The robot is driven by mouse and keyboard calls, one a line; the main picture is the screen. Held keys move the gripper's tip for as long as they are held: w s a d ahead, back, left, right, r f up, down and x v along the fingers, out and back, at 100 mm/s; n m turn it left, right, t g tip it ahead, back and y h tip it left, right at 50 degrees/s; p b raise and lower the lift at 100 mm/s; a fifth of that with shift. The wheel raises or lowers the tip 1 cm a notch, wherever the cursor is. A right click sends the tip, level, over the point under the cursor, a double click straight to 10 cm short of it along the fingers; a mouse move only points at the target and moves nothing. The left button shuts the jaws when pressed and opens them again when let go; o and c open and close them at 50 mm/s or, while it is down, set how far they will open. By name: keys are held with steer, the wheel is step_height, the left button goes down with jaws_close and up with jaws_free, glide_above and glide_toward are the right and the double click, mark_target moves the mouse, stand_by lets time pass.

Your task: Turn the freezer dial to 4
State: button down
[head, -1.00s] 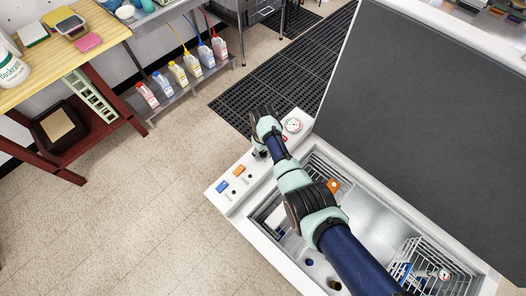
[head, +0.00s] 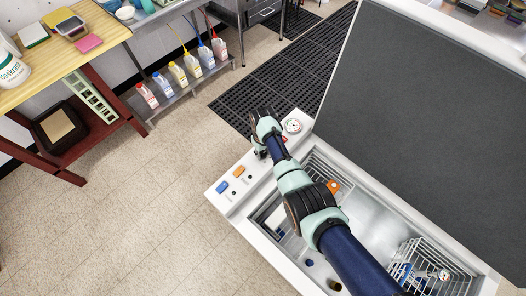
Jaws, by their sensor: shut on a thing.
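The white chest freezer (head: 228,203) stands open at the lower right, with a control panel along its left edge. My gripper (head: 261,153) reaches down over that panel from the lower right. Its fingers are shut on the freezer dial, which the fingers and wrist hide. The dial's pointer and numbers cannot be read. A round white gauge (head: 293,126) with a red mark sits just right of my gripper. A blue switch (head: 222,187) and an orange switch (head: 239,171) sit on the panel to the lower left.
The raised grey lid (head: 420,120) stands at the right. Wire baskets (head: 440,262) hang inside the freezer. Several coloured bottles (head: 178,73) stand on a low shelf behind. A wooden table (head: 60,60) is at the upper left. The tiled floor between is clear.

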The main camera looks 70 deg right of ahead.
mark_target(263, 153)
steer(key=m, duration=0.5)
steer(key=shift+m, duration=2.3)
steer(key=c, duration=0.8)
jaws_free()
steer(key=shift+o, duration=0.2)
step_height(263, 153, up, 12)
